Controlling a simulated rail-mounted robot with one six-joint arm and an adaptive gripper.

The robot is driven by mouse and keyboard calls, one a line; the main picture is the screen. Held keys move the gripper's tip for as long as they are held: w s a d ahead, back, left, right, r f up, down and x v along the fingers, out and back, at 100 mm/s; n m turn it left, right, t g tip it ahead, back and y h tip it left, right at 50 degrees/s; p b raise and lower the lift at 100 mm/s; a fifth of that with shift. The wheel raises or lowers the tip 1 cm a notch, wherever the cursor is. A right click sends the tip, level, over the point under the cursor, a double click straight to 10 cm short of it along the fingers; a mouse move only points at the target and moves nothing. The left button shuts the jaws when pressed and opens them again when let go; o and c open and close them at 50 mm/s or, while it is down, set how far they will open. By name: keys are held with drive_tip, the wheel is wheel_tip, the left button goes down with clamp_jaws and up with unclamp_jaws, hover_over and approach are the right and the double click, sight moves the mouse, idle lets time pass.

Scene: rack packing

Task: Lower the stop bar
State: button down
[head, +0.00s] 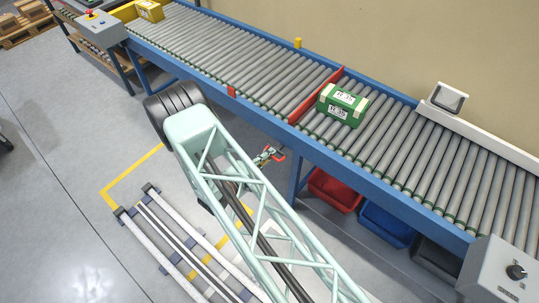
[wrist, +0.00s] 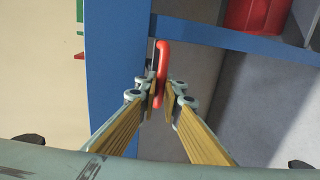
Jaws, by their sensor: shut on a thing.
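The red stop bar (head: 316,97) stands upright across the grey rollers. A green box (head: 342,105) with white labels sits on the rollers close to its right side. I cannot tell whether they touch. My gripper (head: 272,155) is at the near side of the conveyor, below the blue rail. In the wrist view my gripper (wrist: 163,90) has its fingers closed around a red looped handle (wrist: 162,55). The handle's top sticks out past the fingertips, beside a blue post (wrist: 120,75). How the handle joins the bar is hidden.
The blue-framed conveyor (head: 400,186) runs diagonally across the view. Below it are a red bin (head: 335,190) and a blue bin (head: 385,224). A yellow box (head: 150,10) sits at the far left end. A grey control box (head: 503,270) stands at lower right.

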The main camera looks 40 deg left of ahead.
wheel_tip(320, 180, down, 6)
drive_tip(key=b, duration=0.4)
drive_tip(key=shift+f, duration=0.2)
idle(0.4)
drive_tip(key=c, duration=2.8)
unclamp_jaws()
drive_tip(key=shift+f, duration=0.15)
drive_tip(key=shift+s, duration=0.1)
drive_tip(key=shift+v, duration=5.95)
drive_tip(key=shift+r, duration=0.2)
